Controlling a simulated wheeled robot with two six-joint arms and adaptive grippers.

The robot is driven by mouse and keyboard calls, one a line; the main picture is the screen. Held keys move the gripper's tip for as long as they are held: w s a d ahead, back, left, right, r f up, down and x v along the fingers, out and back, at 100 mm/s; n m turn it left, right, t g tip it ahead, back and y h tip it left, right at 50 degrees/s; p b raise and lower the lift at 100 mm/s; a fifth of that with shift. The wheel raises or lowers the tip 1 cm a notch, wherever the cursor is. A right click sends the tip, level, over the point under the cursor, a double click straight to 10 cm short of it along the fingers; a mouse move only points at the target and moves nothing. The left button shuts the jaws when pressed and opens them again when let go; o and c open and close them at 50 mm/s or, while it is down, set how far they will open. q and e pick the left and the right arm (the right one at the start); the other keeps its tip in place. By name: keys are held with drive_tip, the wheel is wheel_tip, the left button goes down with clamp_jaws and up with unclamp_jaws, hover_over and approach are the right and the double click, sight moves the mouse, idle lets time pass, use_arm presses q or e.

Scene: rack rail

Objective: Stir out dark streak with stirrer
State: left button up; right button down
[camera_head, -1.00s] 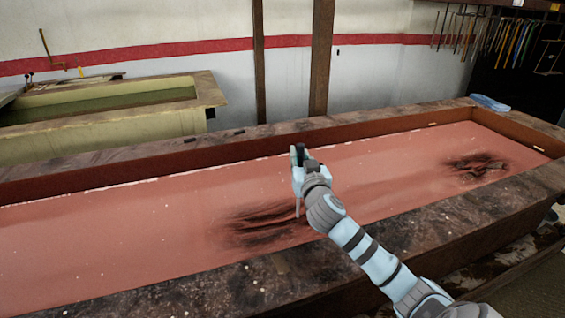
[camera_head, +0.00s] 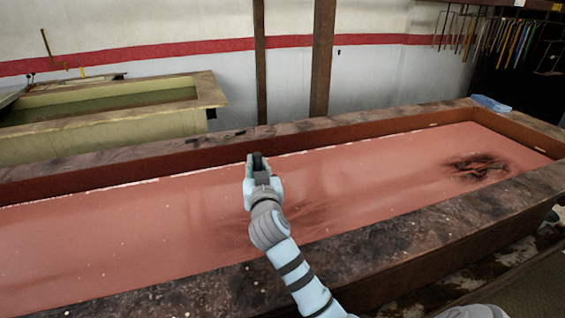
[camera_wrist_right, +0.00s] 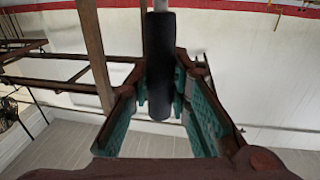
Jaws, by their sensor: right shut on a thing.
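My right gripper (camera_head: 258,166) is over the middle of the long vat (camera_head: 385,241) of red liquid (camera_head: 390,165). It is shut on the stirrer, whose dark handle (camera_wrist_right: 159,65) stands between the green-padded fingers in the right wrist view. The stirrer's lower end is hidden behind my gripper and arm in the head view. A faint dark streak (camera_head: 315,215) shows beside and behind my right arm. A second, much darker streak (camera_head: 478,166) lies toward the vat's right end, well apart from the gripper. My left gripper is not in view.
The vat's broad wooden rim surrounds the liquid. A folded blue item (camera_head: 490,103) lies on its far right corner. A yellowish vat (camera_head: 110,125) with green liquid stands back left. Two wooden posts (camera_head: 322,55) rise behind the vat. Several tools (camera_head: 500,35) hang at upper right.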

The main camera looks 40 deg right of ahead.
drive_tip(key=w+a, duration=0.1)
drive_tip(key=a, duration=0.3)
drive_tip(key=s+d, duration=0.3)
drive_tip(key=d, duration=0.6)
drive_tip(key=shift+d+p, duration=0.25)
drive_tip(key=shift+p, duration=0.2)
